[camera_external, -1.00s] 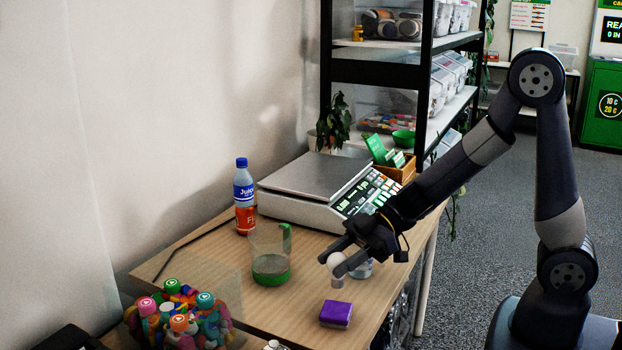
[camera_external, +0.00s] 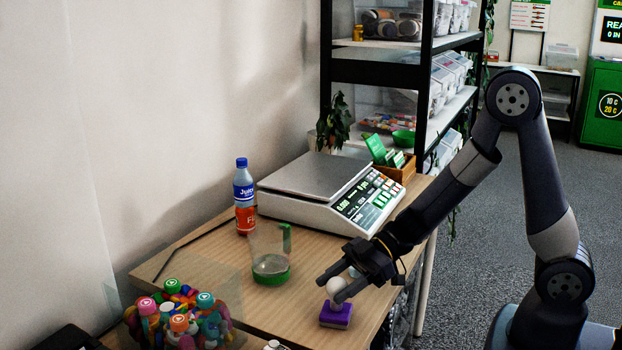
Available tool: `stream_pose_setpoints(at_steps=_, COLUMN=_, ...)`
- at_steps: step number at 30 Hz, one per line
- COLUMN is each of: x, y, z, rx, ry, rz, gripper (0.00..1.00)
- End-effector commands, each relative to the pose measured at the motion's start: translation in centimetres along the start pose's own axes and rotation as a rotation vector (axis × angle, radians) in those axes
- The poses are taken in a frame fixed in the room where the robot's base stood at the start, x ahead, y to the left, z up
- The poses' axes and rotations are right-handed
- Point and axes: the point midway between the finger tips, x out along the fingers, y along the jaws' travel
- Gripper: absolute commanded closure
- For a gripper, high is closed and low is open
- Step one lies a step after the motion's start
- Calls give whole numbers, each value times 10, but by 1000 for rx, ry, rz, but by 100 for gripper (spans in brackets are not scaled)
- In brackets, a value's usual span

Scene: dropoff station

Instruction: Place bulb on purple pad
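The white bulb (camera_external: 337,285) is upright with its round end up, between the two fingers of my gripper (camera_external: 330,290). Its base is at the top of the purple pad (camera_external: 336,318) and appears to touch it. The pad lies near the right front edge of the wooden table. My gripper reaches in from the right, low over the pad, with one finger on each side of the bulb. The near finger hides part of the bulb. Whether the fingers still grip it or stand slightly apart from it is too small to tell.
A clear cup with a green base (camera_external: 271,269) stands left of the pad. A juice bottle (camera_external: 244,197) and a scale (camera_external: 313,187) are farther back. A container of colourful items (camera_external: 180,318) is at front left. The table between cup and pad is clear.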

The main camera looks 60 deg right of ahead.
Motion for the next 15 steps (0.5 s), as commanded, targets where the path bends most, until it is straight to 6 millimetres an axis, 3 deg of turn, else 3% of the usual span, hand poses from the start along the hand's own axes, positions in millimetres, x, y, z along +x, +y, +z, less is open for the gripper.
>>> stream_pose_setpoints(at_steps=4, x=0, y=0, z=0, rx=0, ry=0, rz=0, gripper=39)
stream_pose_setpoints(at_steps=15, x=-9, y=1, z=-4, rx=0, ry=1, rz=3, gripper=39)
